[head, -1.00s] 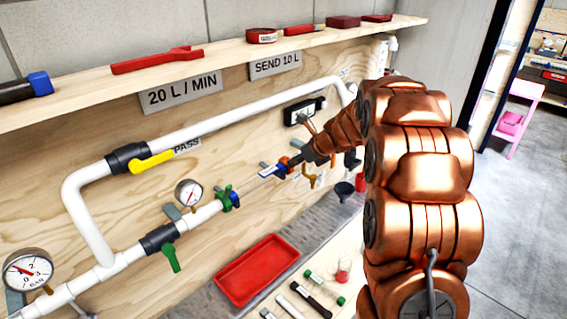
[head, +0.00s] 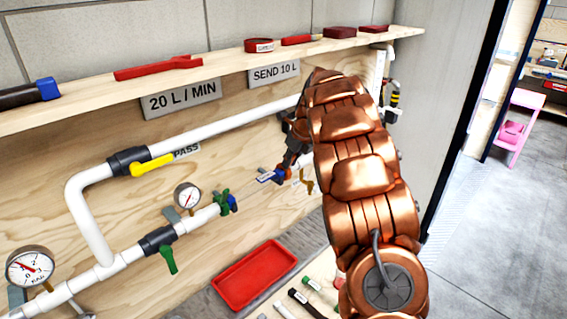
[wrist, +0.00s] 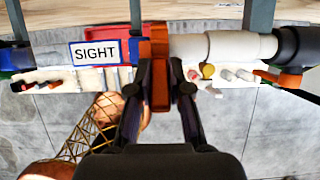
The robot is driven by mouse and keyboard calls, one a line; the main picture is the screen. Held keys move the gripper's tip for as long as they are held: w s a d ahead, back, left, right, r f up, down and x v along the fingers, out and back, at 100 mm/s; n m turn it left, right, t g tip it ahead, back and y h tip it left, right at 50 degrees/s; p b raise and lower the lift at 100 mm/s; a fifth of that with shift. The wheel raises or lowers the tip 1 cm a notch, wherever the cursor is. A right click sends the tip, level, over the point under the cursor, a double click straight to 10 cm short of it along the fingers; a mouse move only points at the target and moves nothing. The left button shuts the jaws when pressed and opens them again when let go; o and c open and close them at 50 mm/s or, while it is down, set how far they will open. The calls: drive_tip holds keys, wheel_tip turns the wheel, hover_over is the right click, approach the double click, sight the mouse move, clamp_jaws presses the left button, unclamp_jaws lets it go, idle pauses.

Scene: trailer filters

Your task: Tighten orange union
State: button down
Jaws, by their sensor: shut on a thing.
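The orange union (wrist: 158,42) is a ring on the pipe line, between the SIGHT label (wrist: 95,53) and a white pipe end (wrist: 215,47) in the wrist view. My gripper (wrist: 160,62) reaches up to it, with its two dark fingers on either side, shut on the union. The fingers hide part of the ring.
A green fitting (head: 224,202) and a small gauge (head: 187,196) are farther left on the line. The yellow valve handle (head: 152,164) is on the upper pipe. A red tray (head: 255,275) lies below on the bench. A shelf (head: 215,67) runs above.

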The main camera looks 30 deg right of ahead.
idle(0.6)
drive_tip(key=c, duration=1.1)
unclamp_jaws()
drive_tip(key=shift+w, duration=0.1)
drive_tip(key=v, duration=1.2)
drive_tip(key=shift+w+a, duration=0.1)
drive_tip(key=s+a+f+n+g+b, duration=0.1)
drive_tip(key=s+a+f+n+g, duration=0.1)
drive_tip(key=s+a+n, duration=0.7)
drive_tip(key=s+a+f+n+g, duration=0.2)
drive_tip(key=s+a+f+n, duration=0.1)
drive_tip(key=s+a+n, duration=0.6)
drive_tip(key=s+a+f+n, duration=0.2)
drive_tip(key=s+n, duration=0.3)
drive_tip(key=s, duration=0.3)
drive_tip(key=s+a+f+n+g, duration=0.1)
drive_tip(key=s+a+f+n, duration=0.2)
drive_tip(key=s+n, duration=0.2)
drive_tip(key=s+a+f+n+g+h+b, duration=0.1)
drive_tip(key=s+a+f+n, duration=0.2)
drive_tip(key=s, duration=0.8)
drive_tip(key=shift+a+f+n, duration=0.15)
drive_tip(key=shift+f+n, duration=0.1)
drive_tip(key=shift+n, duration=0.95)
